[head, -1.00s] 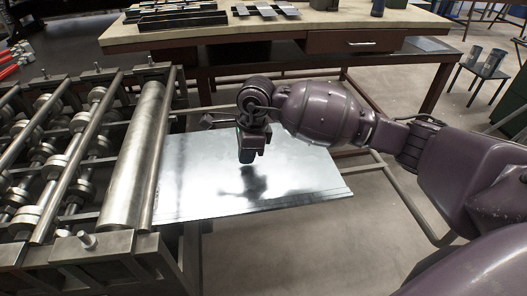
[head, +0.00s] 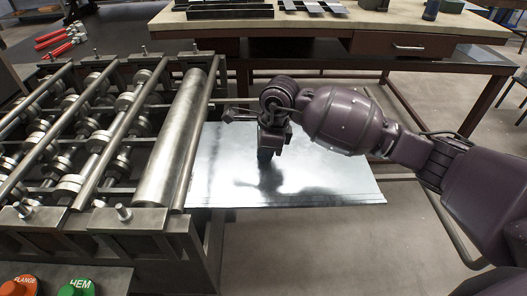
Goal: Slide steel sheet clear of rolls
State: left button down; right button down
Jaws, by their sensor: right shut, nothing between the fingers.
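The steel sheet (head: 320,178) is a flat, shiny panel lying level to the right of the roll machine. Its left edge meets the large end roll (head: 172,150); whether any of it is still under that roll is hidden. My right gripper (head: 266,156) points down over the sheet's left-middle part, with its dark reflection just below. It is shut and empty; I cannot tell whether its tips touch the sheet. My left gripper is not in view.
The roll machine (head: 100,212) with several rollers fills the left side. Orange FLANGE (head: 22,284) and green HEM (head: 76,287) buttons sit at bottom left. A workbench (head: 335,22) with metal pieces stands behind. Red-handled tools (head: 60,40) lie at upper left. Floor right of the sheet is open.

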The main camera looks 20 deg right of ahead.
aim_at(340, 160)
jog(key=s+d, duration=0.2)
jog(key=d, duration=0.4)
jog(key=s+d+f, duration=0.1)
jog(key=d, duration=0.5)
jog(key=s+d, duration=0.2)
jog(key=d, duration=0.4)
jog(key=shift+s+d+f+p, duration=0.15)
jog(key=shift+s+d+p, duration=0.15)
jog(key=shift+s+p, duration=0.1)
jog(key=shift+w+d+r+p, duration=0.15)
jog(key=shift+r+p, duration=0.15)
jog(key=shift+r, duration=0.55)
jog(key=shift+w, duration=0.1)
jog(key=s+d, duration=0.3)
jog(key=d, duration=0.8)
jog(key=shift+s+r+b, duration=0.15)
jog(key=shift+s+b, duration=0.05)
jog(key=shift+b, duration=0.15)
jog(key=shift+s, duration=0.1)
